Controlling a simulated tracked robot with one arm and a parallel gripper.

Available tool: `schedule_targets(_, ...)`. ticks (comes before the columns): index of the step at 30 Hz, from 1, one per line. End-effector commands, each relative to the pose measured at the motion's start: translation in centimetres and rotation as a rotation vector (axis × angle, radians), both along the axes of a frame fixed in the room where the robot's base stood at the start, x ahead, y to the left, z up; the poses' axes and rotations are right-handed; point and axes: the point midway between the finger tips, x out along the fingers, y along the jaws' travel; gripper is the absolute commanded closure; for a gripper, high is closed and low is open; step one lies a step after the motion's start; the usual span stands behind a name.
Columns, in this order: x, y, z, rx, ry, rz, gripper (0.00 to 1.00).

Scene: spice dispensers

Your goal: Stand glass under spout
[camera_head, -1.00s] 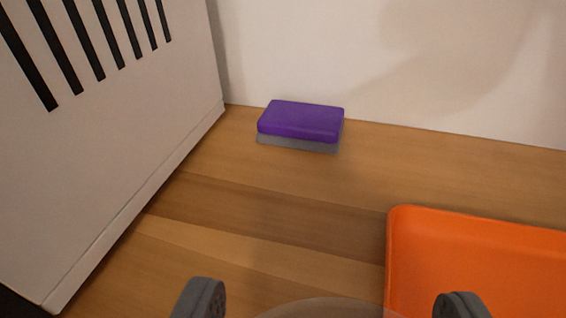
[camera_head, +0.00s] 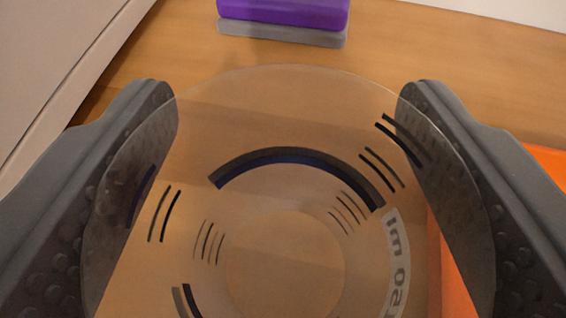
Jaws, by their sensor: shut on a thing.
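A clear glass (camera_head: 285,110) with dark printed marks and mirrored lettering fills the middle of the view, seen from above into its mouth. My gripper (camera_head: 286,130) is shut on it, one dark studded finger pressed on each side of its wall. The wood surface shows through the glass. I cannot tell whether the glass's base rests on the surface. No spout is in view.
A purple and grey sponge (camera_head: 283,14) lies on the wood behind the glass. A pale box-like wall (camera_head: 70,50) stands at the upper left. An orange tray (camera_head: 548,160) is at the right, partly hidden by my finger.

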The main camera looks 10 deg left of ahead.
Motion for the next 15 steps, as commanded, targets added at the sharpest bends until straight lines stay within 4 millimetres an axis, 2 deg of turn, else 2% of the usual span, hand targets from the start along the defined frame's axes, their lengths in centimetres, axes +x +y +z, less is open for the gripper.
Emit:
schedule_targets(2,0.00,0.03,-0.68,0.000,0.000,0.000,0.63)
schedule_targets(11,-0.02,0.08,-0.70,0.000,-0.001,0.001,0.63)
schedule_targets(12,-0.02,0.08,-0.78,0.000,0.000,0.001,0.33)
schedule_targets(14,-0.02,0.09,-0.72,0.000,-0.001,0.001,0.16)
schedule_targets(15,-0.02,0.10,-0.72,0.000,-0.001,0.001,0.14)
